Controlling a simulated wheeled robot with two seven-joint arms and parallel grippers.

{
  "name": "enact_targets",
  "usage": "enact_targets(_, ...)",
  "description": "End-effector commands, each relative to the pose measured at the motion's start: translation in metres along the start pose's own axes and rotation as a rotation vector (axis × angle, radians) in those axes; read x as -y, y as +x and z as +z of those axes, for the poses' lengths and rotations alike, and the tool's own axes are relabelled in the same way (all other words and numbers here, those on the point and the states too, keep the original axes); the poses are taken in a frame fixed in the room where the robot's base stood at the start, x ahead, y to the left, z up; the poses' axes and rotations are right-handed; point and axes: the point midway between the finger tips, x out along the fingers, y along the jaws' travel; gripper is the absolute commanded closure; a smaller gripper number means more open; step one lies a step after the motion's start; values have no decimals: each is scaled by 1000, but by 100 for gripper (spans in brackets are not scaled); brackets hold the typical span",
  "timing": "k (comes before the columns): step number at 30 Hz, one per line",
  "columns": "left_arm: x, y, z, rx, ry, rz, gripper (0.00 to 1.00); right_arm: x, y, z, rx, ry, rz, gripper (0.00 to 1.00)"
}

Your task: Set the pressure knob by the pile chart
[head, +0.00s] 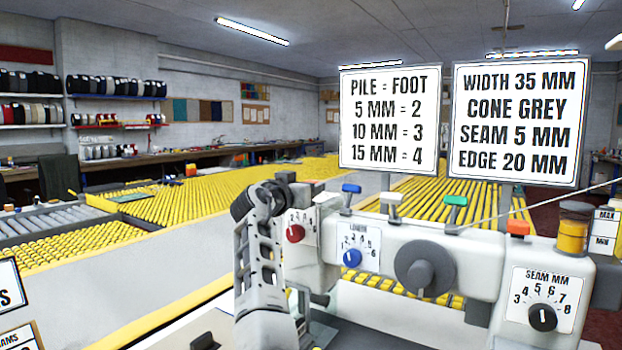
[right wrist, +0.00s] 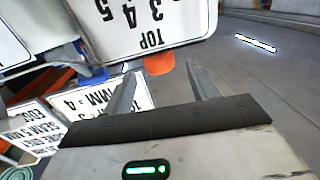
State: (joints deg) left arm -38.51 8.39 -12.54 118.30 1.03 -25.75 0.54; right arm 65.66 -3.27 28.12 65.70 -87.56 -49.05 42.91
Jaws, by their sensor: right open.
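The pile chart (head: 390,120) stands behind the machine and reads 5 MM = 2, 10 MM = 3, 15 MM = 4 under PILE = FOOT. On the machine front are a red knob (head: 295,233), a blue knob (head: 352,257) marked LOWER, a large grey knob (head: 424,268) and a black SEAM MM knob (head: 542,317). No PRESSURE label is readable. My right gripper (head: 258,200) is near the red knob's dial and partly covers that end. In the wrist view the gripper (right wrist: 158,88) is open and empty beside an upside-down TOP plate (right wrist: 150,25). My left gripper is out of view.
A second sign (head: 515,125) gives width, cone, seam and edge. A yellow-orange cylinder (head: 571,238) sits at the right end. Yellow roller tables (head: 200,205) lie behind.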

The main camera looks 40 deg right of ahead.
Motion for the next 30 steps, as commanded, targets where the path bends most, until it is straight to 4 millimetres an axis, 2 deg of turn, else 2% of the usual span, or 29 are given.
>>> enact_targets(3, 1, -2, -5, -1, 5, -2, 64, -1, 21, -2, 1, -1, 1, 42)
enact_targets(7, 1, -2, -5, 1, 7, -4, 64, 0, 35, -1, 0, -2, 0, 42)
enact_targets(19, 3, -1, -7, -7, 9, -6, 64, 0, 42, 0, 1, 1, 0, 42)
enact_targets(20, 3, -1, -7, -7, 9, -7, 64, 0, 42, 0, 1, 0, 0, 47)
enact_targets(24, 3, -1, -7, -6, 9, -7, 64, 0, 42, 0, 1, 0, 0, 86)
enact_targets(30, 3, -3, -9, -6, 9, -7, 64, 0, 42, 0, 4, 1, -14, 86)
